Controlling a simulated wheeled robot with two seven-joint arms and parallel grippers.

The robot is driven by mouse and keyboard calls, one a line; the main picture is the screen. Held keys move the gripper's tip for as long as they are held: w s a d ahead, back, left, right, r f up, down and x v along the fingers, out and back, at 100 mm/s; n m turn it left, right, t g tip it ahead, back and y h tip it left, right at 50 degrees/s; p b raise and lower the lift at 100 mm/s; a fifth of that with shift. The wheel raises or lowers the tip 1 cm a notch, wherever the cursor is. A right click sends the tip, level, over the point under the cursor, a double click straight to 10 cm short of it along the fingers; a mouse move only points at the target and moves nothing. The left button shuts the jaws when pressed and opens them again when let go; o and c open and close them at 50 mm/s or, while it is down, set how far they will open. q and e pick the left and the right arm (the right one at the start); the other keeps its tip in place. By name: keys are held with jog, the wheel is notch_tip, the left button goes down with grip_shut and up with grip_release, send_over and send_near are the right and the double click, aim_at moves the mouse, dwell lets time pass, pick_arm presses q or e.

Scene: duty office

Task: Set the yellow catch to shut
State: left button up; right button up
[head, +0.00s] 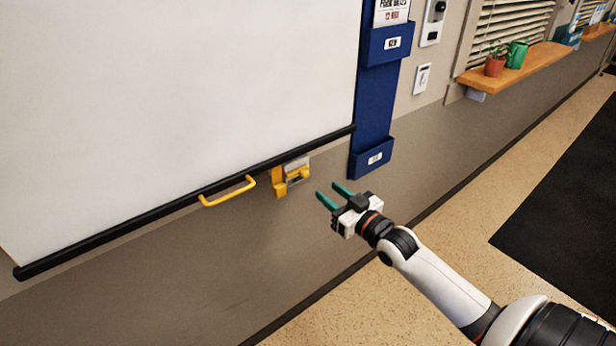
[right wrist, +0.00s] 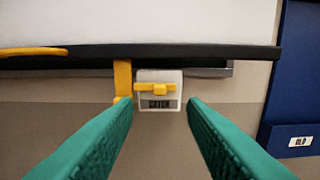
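The yellow catch (head: 280,181) is on the wall just under the black bottom bar of the white screen, beside a small grey-white plate. In the right wrist view, the catch's yellow crosspiece (right wrist: 156,88) lies level across a pale plate marked "CATCH" (right wrist: 160,103), with an upright yellow bracket (right wrist: 122,80) at its left. My right gripper (head: 327,194) is open and empty, right of the catch and apart from it. In the right wrist view its green fingers (right wrist: 160,108) stand wide apart, with the plate showing between them. My left gripper is not in view.
A yellow handle (head: 228,192) hangs from the screen's black bar (head: 110,231), left of the catch. A blue wall rack (head: 374,110) stands to the right. The wall below the catch is clear.

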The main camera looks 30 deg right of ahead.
aim_at(307, 175)
jog(key=w, duration=0.8)
jog(key=shift+a+p, duration=0.3)
jog(key=shift+a, duration=0.05)
grip_shut()
